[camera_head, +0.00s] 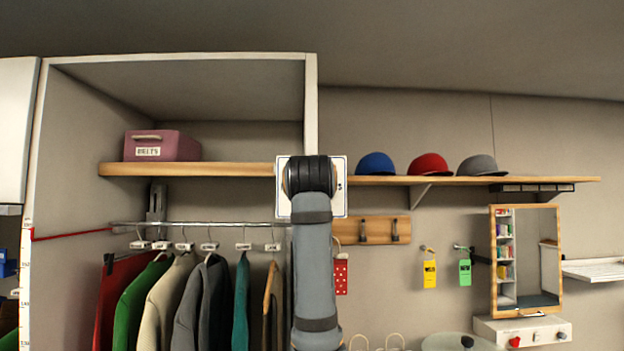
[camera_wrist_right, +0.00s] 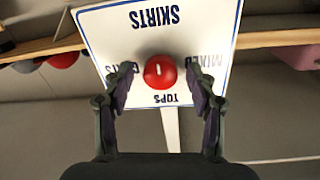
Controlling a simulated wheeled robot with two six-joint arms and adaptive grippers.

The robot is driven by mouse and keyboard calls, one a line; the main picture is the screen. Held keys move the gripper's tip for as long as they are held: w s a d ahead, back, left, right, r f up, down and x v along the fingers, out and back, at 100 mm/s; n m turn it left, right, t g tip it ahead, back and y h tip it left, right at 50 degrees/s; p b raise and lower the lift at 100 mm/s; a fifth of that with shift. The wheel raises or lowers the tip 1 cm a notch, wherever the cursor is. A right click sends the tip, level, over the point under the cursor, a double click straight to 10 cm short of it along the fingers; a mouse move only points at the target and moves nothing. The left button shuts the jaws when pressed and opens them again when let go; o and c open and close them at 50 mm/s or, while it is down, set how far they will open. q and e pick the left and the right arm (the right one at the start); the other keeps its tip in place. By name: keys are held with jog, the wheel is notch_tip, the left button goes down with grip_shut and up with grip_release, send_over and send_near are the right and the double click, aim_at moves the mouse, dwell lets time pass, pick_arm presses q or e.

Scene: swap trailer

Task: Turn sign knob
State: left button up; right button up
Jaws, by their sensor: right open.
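The white sign (camera_head: 341,205) is mostly hidden behind my right arm in the head view. In the right wrist view the sign (camera_wrist_right: 105,30) faces me, with a red knob (camera_wrist_right: 160,72) at its middle. The knob carries a short white mark that points roughly toward the word SKIRTS. TOPS stands on the opposite side, MIXED on the right, partly covered, and a left-hand label is partly hidden by a finger. My right gripper (camera_wrist_right: 160,86) is open, with one finger on each side of the knob. I cannot tell whether they touch it. My left gripper is not in view.
A wooden shelf (camera_head: 400,180) with blue, red and grey caps runs right of the sign. A pink box (camera_head: 162,146) sits on the left shelf above a rail (camera_head: 200,224) of hung clothes. A mirror (camera_head: 526,260) and hanging tags are at the right.

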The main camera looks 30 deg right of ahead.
jog(key=shift+w, duration=0.1)
jog(key=c, duration=1.1)
jog(key=shift+c, duration=0.2)
jog(key=shift+f, duration=0.1)
